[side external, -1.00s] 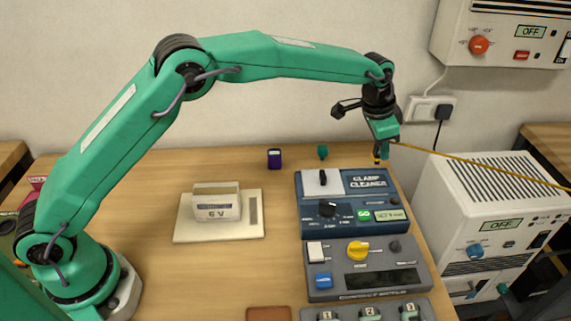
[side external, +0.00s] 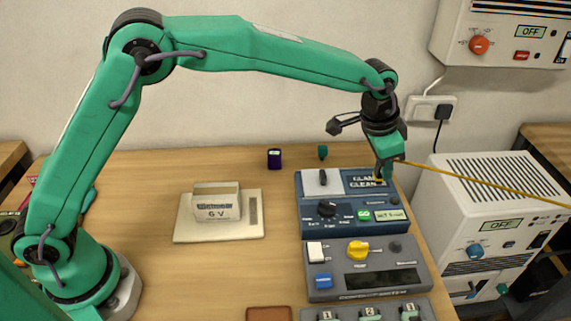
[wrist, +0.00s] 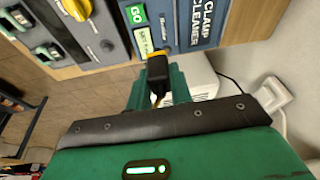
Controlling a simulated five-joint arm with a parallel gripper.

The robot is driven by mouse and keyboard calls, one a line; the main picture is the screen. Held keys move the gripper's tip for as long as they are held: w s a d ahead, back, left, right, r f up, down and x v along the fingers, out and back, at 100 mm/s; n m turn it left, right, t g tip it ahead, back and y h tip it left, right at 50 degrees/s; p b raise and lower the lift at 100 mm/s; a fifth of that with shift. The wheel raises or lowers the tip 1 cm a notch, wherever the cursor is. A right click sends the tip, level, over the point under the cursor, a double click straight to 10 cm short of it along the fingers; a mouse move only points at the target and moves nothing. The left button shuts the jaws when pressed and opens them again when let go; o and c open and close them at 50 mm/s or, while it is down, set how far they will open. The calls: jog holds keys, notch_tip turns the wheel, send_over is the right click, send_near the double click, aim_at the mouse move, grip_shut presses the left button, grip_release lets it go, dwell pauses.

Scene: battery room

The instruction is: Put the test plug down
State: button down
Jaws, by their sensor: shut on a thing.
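The test plug (wrist: 157,72) is small, yellow and black, and sits between the fingers of my gripper (wrist: 158,92) in the wrist view. My gripper (side external: 385,171) is shut on it. In the side view the fingers point down over the back right part of the blue clamp cleaner (side external: 312,215), in front of its name lettering. Only a bit of yellow shows at the fingertips there. I cannot tell whether the plug touches the clamp cleaner.
A yellow cable (side external: 480,180) runs right from near my gripper. A grey unit with a yellow knob (side external: 357,250) stands in front of the clamp cleaner. A 6 V battery (side external: 217,205) sits on a pale plate to the left. A white cabinet (side external: 490,205) stands right of the table.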

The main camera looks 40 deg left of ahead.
jog(key=s+d+r, duration=0.1)
jog(key=s+d, duration=0.2)
jog(key=s, duration=1.4)
jog(key=s+a+f+g, duration=0.1)
jog(key=s+a, duration=0.2)
jog(key=s, duration=0.6)
jog(key=s+a+f, duration=0.2)
jog(key=s+a, duration=0.1)
jog(key=s, duration=0.6)
jog(key=w+a+f, duration=0.2)
jog(key=w+f, duration=0.1)
jog(key=w, duration=0.2)
jog(key=w+a+f+n, duration=0.1)
jog(key=w+a+f, duration=0.1)
jog(key=w, duration=0.4)
jog(key=shift+w+f+t, duration=0.2)
jog(key=shift+f+t, duration=0.1)
jog(key=shift+f, duration=0.5)
jog(key=shift+a, duration=0.1)
jog(key=shift+f, duration=2)
jog(key=shift+f, duration=0.2)
jog(key=c, duration=1.3)
grip_release()
jog(key=shift+o, duration=0.2)
